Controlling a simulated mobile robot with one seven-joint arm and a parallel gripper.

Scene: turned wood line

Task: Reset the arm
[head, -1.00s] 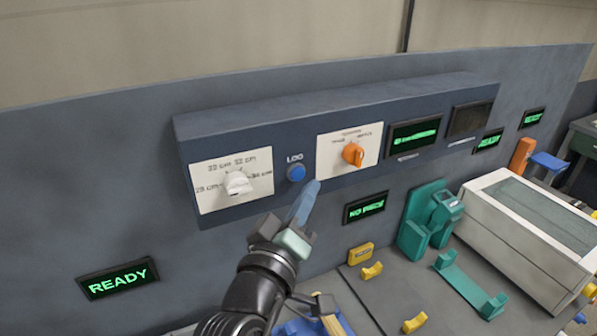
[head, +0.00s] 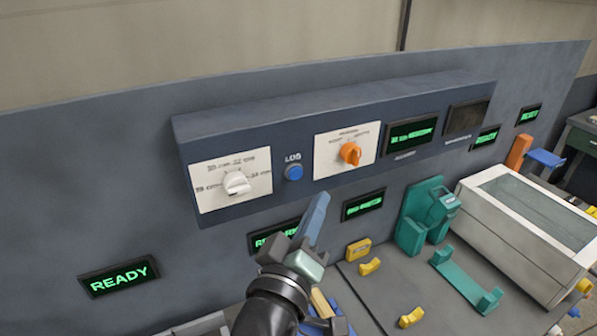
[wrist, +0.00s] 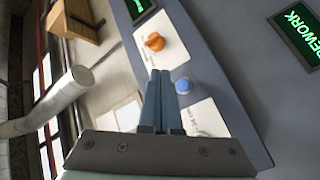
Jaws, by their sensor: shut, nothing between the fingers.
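My gripper (head: 312,222) is in the lower middle of the head view, its blue fingers pointing up. It is in front of the control box (head: 290,205), below the orange knob, and looks apart from it. In the wrist view the two blue fingers of my gripper (wrist: 161,90) are together with nothing between them. The blue LOG button (head: 294,172), white selector knob (head: 237,183) and orange knob (head: 350,153) are on the box.
A green READY display (head: 118,277) is at lower left. A teal fixture (head: 427,215), a teal cradle (head: 466,280), yellow supports (head: 370,267) and a white box with a glass top (head: 525,235) stand on the bench to the right. The wall above the box is clear.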

